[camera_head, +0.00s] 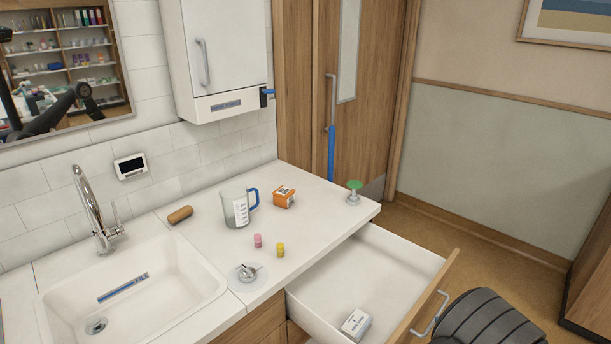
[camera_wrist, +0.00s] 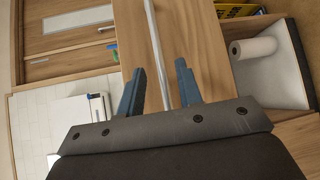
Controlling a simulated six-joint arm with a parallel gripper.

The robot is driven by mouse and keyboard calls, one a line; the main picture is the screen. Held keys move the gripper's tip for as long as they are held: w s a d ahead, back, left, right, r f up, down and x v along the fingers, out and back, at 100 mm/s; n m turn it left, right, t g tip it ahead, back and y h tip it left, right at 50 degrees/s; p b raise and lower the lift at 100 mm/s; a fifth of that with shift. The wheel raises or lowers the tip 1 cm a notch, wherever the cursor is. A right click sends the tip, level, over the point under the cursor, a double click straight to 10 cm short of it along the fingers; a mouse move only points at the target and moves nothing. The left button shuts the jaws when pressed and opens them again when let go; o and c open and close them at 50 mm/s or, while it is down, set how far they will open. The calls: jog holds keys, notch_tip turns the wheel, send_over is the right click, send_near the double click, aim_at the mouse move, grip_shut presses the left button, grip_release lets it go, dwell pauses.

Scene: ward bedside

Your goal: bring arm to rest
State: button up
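My gripper (camera_wrist: 160,67) shows in the wrist view with its two blue-grey fingers apart and nothing held between them. Beyond the fingers is a wooden panel with a long metal bar handle (camera_wrist: 155,40); the bar runs through the gap as seen from the wrist, and I cannot tell how far off it is.
The white counter (camera_head: 322,222) holds a measuring jug (camera_head: 236,208), an orange box (camera_head: 284,196), a brown roll (camera_head: 180,214), a pink vial (camera_head: 258,240), a yellow vial (camera_head: 280,249) and a green-topped item (camera_head: 354,190). The sink (camera_head: 165,290) is left. The open drawer juts over the floor.

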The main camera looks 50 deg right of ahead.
jog(key=x, duration=0.5)
jog(key=shift+a, duration=0.1)
jog(key=shift+s, duration=0.1)
jog(key=v, duration=1.7)
jog(key=shift+s, duration=0.15)
jog(key=shift+a, duration=0.1)
